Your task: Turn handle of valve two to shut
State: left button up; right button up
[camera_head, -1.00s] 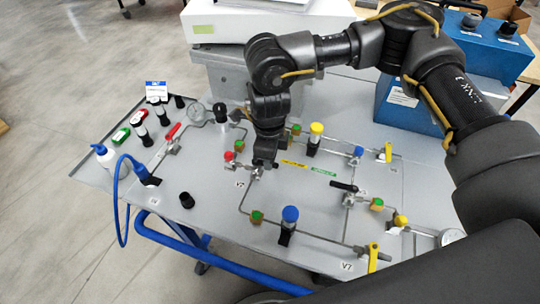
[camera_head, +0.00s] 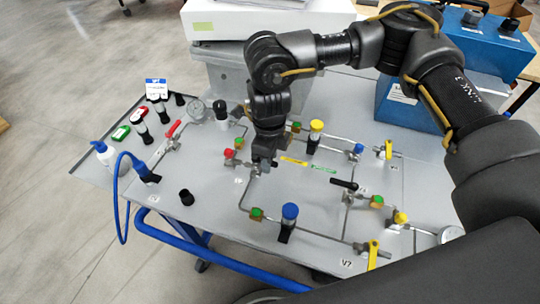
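My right gripper (camera_head: 264,160) points down over the metal valve body (camera_head: 255,170) on the grey panel (camera_head: 300,215), beside the label that seems to read V2 (camera_head: 238,181). The gripper covers most of this valve, so I cannot make out its handle or how it is turned. A small dark piece shows at the right of the fingertips; I cannot tell if it is handle or finger. The fingers are too small and dark to tell whether they are open or shut. My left gripper is not in view.
A red knob (camera_head: 229,154) and green fitting (camera_head: 239,142) stand just left of the gripper. A blue-capped post (camera_head: 289,216) stands in front, a yellow-capped post (camera_head: 315,135) behind right. A black handle (camera_head: 344,184) lies to the right. Blue boxes (camera_head: 440,100) stand behind.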

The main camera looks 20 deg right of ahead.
jog(key=shift+w+r, duration=0.1)
jog(key=shift+r, duration=0.2)
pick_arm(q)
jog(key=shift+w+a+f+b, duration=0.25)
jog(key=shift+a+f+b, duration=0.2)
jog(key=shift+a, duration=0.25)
pick_arm(e)
notch_tip(320, 180, up, 10)
jog(key=shift+r, duration=0.15)
